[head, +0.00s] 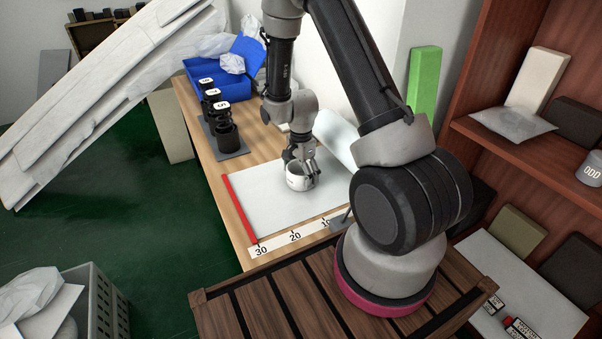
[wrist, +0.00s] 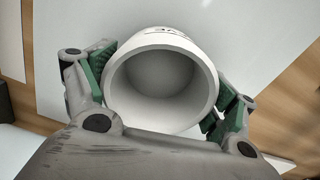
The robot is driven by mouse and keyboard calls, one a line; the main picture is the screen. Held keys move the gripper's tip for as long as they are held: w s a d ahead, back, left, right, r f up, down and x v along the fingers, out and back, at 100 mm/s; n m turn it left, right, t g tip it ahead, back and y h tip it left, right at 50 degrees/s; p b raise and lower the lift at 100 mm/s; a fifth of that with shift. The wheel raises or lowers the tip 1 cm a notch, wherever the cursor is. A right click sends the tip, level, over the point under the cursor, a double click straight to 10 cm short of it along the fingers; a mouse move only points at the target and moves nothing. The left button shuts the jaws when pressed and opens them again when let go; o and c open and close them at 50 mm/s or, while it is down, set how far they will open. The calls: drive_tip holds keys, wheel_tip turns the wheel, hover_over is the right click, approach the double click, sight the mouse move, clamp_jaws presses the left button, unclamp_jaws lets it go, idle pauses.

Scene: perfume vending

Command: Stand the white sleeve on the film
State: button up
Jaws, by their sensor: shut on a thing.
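The white sleeve (head: 299,183) is a short, hollow cylinder with dark lettering on its side. In the wrist view the sleeve (wrist: 162,122) shows its round open end, with a finger pressed on each side. My gripper (head: 301,163) is shut on it over the film. The film (head: 262,208) is a pale sheet spread flat on the wooden bench, with a red strip along its left edge. The sleeve looks roughly upright. I cannot tell whether its lower end touches the film.
A printed scale (head: 295,236) runs along the film's front edge, and a pale roll (head: 337,137) lies at the film's right. Dark cylinders (head: 227,134) with white labels stand on a grey mat behind. A blue bin (head: 228,84) is at the bench's far end. The film's left part is clear.

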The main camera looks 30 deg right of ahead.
drive_tip(key=o, duration=0.9)
drive_tip(key=shift+f, duration=0.1)
drive_tip(key=shift+c, duration=0.2)
drive_tip(key=s+r+n+t, duration=0.1)
drive_tip(key=s+r+n, duration=0.1)
drive_tip(key=r, duration=1)
drive_tip(key=s+r+n, duration=0.2)
drive_tip(key=r, duration=1)
drive_tip(key=s+r+n+t, duration=0.1)
drive_tip(key=s+r+n, duration=0.5)
drive_tip(key=s, duration=0.3)
drive_tip(key=s+r+n+t, duration=0.2)
drive_tip(key=s+r+n, duration=0.3)
drive_tip(key=s+r, duration=0.3)
drive_tip(key=s, duration=0.2)
drive_tip(key=shift+s+d+n, duration=0.3)
drive_tip(key=shift+d+n, duration=0.05)
drive_tip(key=shift+n, duration=0.05)
